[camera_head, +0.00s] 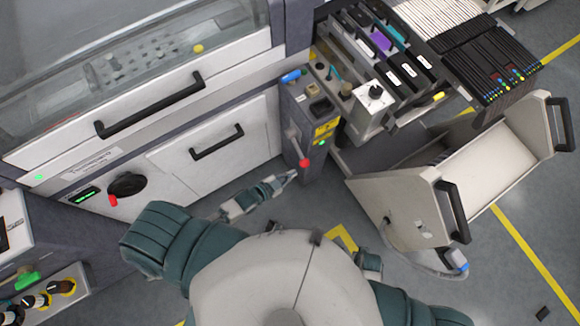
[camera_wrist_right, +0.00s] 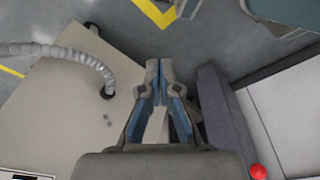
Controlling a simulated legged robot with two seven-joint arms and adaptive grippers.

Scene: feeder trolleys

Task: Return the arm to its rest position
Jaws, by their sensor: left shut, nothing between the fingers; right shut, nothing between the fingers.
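In the head view my left gripper (camera_head: 288,178) is at the end of my left forearm, low in front of the machine and close to the grey control post. It is shut and empty, with its narrow tip pointing up and right. My right gripper (camera_wrist_right: 157,65) shows in the right wrist view, its two fingers meeting at the tips with nothing between them. I cannot make it out in the head view. In the wrist view it lies between a beige trolley panel (camera_wrist_right: 60,120) and a dark post (camera_wrist_right: 222,115).
A control post (camera_head: 300,115) with a red-knobbed lever (camera_head: 303,162) stands beside the white machine (camera_head: 215,150). A feeder trolley (camera_head: 400,205) with handles is on the right. Feeders (camera_head: 380,45) fill the rack at the back. The grey floor (camera_head: 535,200) has open room at right.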

